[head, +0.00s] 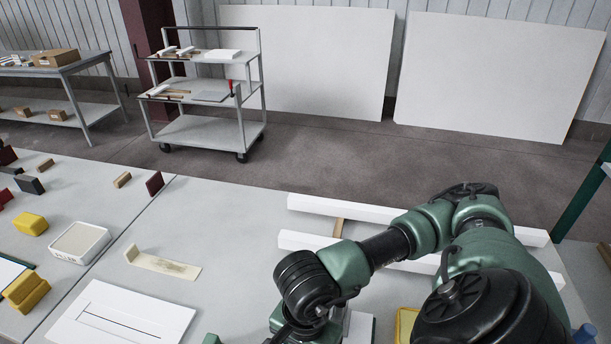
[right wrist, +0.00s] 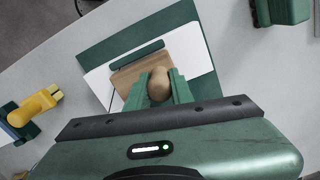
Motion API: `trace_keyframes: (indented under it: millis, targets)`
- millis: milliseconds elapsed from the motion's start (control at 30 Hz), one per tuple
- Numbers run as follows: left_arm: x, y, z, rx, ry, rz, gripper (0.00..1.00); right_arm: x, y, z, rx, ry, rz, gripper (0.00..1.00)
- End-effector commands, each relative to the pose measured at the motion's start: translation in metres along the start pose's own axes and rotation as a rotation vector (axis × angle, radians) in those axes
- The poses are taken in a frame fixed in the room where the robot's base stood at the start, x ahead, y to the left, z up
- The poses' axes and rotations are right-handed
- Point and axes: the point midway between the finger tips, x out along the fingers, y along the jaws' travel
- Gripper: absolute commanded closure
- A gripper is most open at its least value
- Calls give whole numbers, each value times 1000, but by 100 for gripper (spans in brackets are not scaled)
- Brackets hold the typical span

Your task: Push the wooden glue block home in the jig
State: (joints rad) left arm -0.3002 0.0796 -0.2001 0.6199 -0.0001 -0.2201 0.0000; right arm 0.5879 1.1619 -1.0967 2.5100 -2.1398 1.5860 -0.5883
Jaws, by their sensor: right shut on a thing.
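In the right wrist view my right gripper (right wrist: 158,90) is shut on a rounded wooden knob (right wrist: 158,80). The wooden glue block (right wrist: 128,76) shows just beyond the knob, between white pieces of the jig. The jig has a dark green base (right wrist: 100,52) and a white board (right wrist: 190,48) beside the block. Whether the block sits fully against the jig is hidden by the fingers and knob. In the head view my right forearm covers most of the jig. A green part at the upper right of the wrist view, perhaps my left gripper (right wrist: 285,10), is cut off by the edge.
A yellow-handled tool (right wrist: 36,105) lies to one side of the jig. On the table are a strip with an upright end (head: 165,263), a white slotted board (head: 122,318), a white tub (head: 80,242) and long white bars (head: 345,208) behind my arm.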

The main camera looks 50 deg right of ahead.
Motion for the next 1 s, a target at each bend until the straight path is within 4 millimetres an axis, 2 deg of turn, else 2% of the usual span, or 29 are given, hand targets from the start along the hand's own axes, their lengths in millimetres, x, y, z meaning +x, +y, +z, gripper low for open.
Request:
trace_keyframes:
  millis: [467, 500, 567, 1000]
  targets:
    - [13, 0, 1, 0, 1, 0, 64, 13, 0, 0, 0, 0, 0, 100]
    - [11, 0, 1, 0, 1, 0, 64, 11, 0, 0, 0, 0, 0, 67]
    - [11, 0, 1, 0, 1, 0, 64, 11, 0, 0, 0, 0, 0, 52]
    - [6, 0, 0, 0, 1, 0, 64, 6, 0, 0, 0, 0, 0, 52]
